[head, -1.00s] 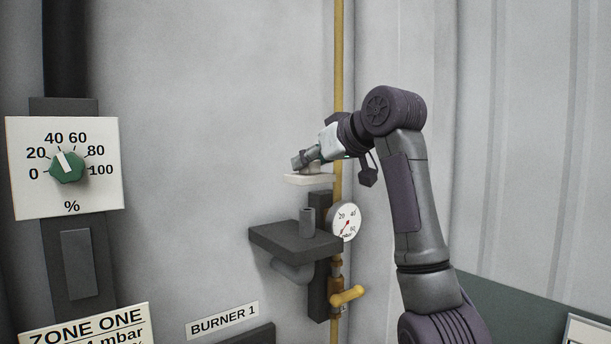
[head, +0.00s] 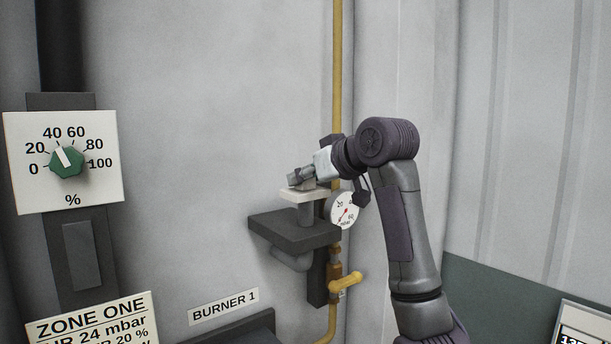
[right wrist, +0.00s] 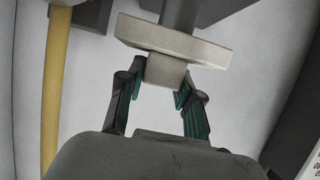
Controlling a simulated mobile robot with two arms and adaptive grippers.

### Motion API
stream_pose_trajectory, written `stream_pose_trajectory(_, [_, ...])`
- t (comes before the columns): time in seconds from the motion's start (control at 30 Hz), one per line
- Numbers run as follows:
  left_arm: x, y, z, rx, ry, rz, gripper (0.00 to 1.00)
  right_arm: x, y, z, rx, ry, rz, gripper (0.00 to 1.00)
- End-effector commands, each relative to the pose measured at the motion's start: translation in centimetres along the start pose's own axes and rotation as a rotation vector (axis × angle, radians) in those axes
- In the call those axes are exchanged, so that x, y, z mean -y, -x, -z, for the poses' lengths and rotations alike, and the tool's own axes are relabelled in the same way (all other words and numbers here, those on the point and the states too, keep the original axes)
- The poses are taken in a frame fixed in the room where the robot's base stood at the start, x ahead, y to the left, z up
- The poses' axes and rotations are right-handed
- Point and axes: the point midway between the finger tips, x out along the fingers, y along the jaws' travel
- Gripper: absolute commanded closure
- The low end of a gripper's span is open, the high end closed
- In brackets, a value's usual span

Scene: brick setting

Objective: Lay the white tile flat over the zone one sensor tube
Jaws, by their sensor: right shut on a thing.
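The white tile (head: 303,196) is level in the head view, at the top of the grey sensor tube (head: 306,214). The tube stands upright on a dark bracket (head: 290,233). My right gripper (head: 303,181) is shut on the grip block (right wrist: 166,72) on the tile's face. The right wrist view shows the tile (right wrist: 205,50) with the tube (right wrist: 180,14) behind it and the fingers (right wrist: 163,82) on either side of the block. Tile and tube show no clear gap, but I cannot tell whether they touch. My left gripper is not in view.
A pressure gauge (head: 343,210) sits close right of the bracket, near a yellow pipe (head: 337,70) and a yellow valve handle (head: 344,283). A dial panel (head: 65,163) and ZONE ONE sign (head: 92,320) are at left.

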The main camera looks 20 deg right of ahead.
Motion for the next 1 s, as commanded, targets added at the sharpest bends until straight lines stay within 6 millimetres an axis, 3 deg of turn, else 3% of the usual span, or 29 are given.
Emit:
stream_pose_trajectory(0.07, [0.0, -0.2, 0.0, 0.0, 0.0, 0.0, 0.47, 0.0, -0.1, -0.3, -0.001, 0.0, 0.0, 1.0])
stream_pose_trajectory(0.1, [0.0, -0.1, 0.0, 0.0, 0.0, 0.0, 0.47, 0.0, -0.1, -0.2, 0.0, 0.0, 0.0, 0.59])
stream_pose_trajectory(0.2, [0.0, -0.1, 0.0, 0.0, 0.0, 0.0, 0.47, 0.0, -0.1, -0.2, 0.0, 0.0, 0.0, 0.42])
stream_pose_trajectory(0.67, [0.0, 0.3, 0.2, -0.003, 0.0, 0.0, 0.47, 0.0, 0.6, 0.8, -0.001, 0.0, 0.0, 0.41])
stream_pose_trajectory(1.0, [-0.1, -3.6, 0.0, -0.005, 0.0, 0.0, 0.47, 0.0, 7.8, 0.3, -0.005, 0.001, -0.001, 0.41])
